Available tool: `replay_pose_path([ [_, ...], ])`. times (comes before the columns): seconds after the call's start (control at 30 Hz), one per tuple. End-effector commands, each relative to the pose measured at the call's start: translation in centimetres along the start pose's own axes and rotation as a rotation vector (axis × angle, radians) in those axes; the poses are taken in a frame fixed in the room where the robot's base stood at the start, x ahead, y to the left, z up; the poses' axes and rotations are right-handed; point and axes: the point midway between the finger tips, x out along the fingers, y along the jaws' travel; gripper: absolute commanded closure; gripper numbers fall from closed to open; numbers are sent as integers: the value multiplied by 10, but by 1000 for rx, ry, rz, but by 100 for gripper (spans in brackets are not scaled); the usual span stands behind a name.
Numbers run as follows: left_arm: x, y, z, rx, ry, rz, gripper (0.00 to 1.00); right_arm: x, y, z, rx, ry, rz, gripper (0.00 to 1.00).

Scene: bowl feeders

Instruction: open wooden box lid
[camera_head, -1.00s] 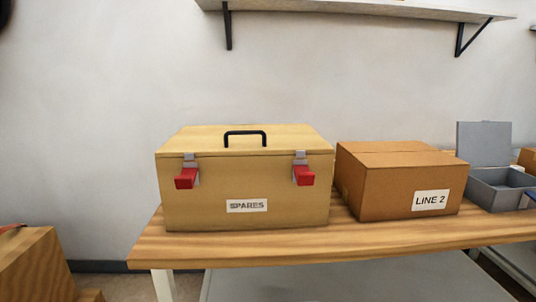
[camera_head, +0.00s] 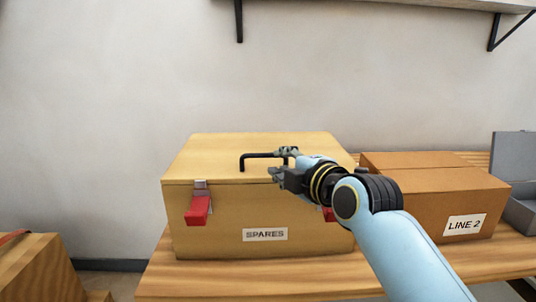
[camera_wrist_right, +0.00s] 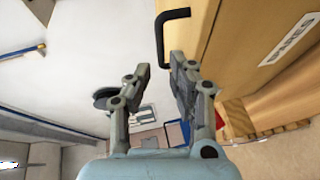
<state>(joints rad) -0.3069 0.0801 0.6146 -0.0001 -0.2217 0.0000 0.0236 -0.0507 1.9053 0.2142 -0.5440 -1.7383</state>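The wooden box (camera_head: 215,225) labelled SPARES stands on the workbench, and its pale lid (camera_head: 215,160) is down. A black bar handle (camera_head: 255,156) stands on the lid; it also shows in the right wrist view (camera_wrist_right: 172,28). A left latch with a red lever (camera_head: 198,210) is on the front; the right red latch (camera_head: 328,214) is mostly hidden by my right arm. My right gripper (camera_head: 281,162) is open and empty at the handle's right end, over the lid. In the right wrist view its fingers (camera_wrist_right: 159,65) are apart, with the handle just beyond the tips. My left gripper is not in view.
A cardboard box (camera_head: 430,190) labelled LINE 2 stands right of the wooden box, behind my right arm. A grey open case (camera_head: 520,210) is at the far right. A wall shelf (camera_head: 400,3) is above. The wall space over the lid is clear.

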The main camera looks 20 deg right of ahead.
Motion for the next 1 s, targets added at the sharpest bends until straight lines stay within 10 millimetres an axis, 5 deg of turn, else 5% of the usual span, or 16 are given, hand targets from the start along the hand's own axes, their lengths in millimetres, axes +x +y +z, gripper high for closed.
replay_pose_path([
  [0.4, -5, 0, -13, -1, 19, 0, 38, 75, 0, 0, 1, 0, -1, 79],
  [0.8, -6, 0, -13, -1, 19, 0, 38, 84, -1, 0, 1, -1, 0, 79],
  [1.0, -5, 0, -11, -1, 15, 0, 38, 84, -1, 0, 1, -1, -1, 100],
])
